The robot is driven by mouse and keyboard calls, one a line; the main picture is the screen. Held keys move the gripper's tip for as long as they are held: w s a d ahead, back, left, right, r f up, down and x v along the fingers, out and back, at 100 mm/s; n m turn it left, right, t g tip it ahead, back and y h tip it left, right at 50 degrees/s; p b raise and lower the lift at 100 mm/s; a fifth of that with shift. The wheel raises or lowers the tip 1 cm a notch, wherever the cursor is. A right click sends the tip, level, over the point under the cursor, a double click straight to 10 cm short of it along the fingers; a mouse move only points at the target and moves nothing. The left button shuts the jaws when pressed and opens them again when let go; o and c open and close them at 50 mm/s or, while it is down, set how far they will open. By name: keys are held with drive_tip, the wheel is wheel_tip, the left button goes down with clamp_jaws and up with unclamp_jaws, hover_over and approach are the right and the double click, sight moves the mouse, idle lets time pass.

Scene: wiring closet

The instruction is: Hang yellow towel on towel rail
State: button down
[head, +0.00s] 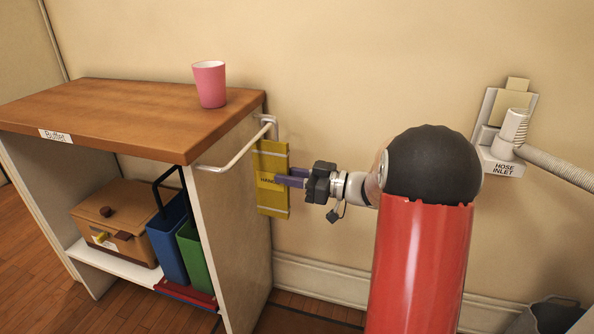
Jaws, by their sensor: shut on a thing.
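The yellow towel (271,203) is a flat upright panel with pale bands near its top and bottom and dark lettering partly covered by my fingers. My gripper (283,181) reaches in from the right, its purple fingers shut on the towel's middle. The towel rail (240,152) is a white bar fixed to the right side of the wooden buffet. The towel's top edge is just below and right of the rail's far end. I cannot tell whether the towel touches the rail or is in front of it.
The buffet (125,115) carries a pink cup (209,85) on top. Its shelf holds a brown box (117,220), a blue bin (168,242) and a green bin (196,262). A hose inlet (505,160) with a hose is on the right wall. A grey bin (548,318) stands lower right.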

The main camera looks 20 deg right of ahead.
drive_tip(key=shift+w+a+f+b, duration=0.35)
drive_tip(key=shift+a+f+b, duration=0.05)
drive_tip(key=shift+a+f, duration=0.15)
drive_tip(key=shift+w+a+f+b, duration=0.35)
drive_tip(key=shift+a+f+b, duration=0.1)
drive_tip(key=shift+f, duration=0.1)
idle(0.4)
drive_tip(key=c, duration=1.2)
unclamp_jaws()
drive_tip(key=shift+o, duration=0.2)
